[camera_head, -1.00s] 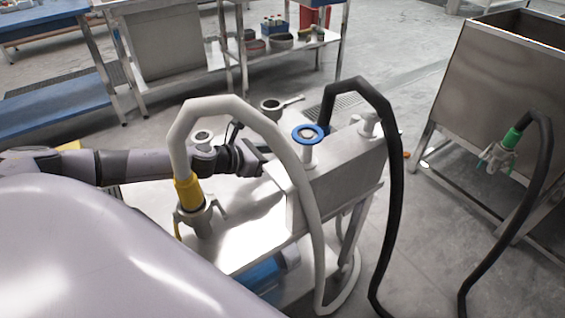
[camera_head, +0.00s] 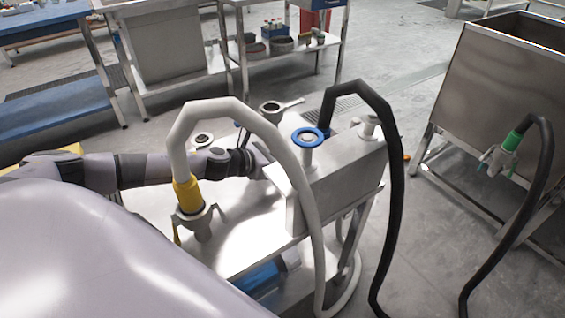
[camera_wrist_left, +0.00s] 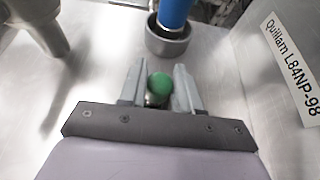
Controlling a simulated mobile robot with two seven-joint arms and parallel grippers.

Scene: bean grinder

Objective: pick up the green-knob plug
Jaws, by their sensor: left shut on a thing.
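The green knob (camera_wrist_left: 159,86) of the plug shows between the two grey fingers of my left gripper (camera_wrist_left: 158,74) in the left wrist view. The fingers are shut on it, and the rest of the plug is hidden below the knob. In the head view my left gripper (camera_head: 260,160) is over the metal cart (camera_head: 238,262), beside the grey box. The white hose partly covers it there, and the green knob cannot be made out. My right gripper is not in view.
A white hose (camera_head: 228,108) with a yellow collar (camera_head: 187,193) arches close to my left gripper. A blue ring (camera_head: 308,137) and black hose (camera_head: 395,185) are by the grey box (camera_head: 340,185). A blue cylinder (camera_wrist_left: 175,12) stands just ahead in the wrist view.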

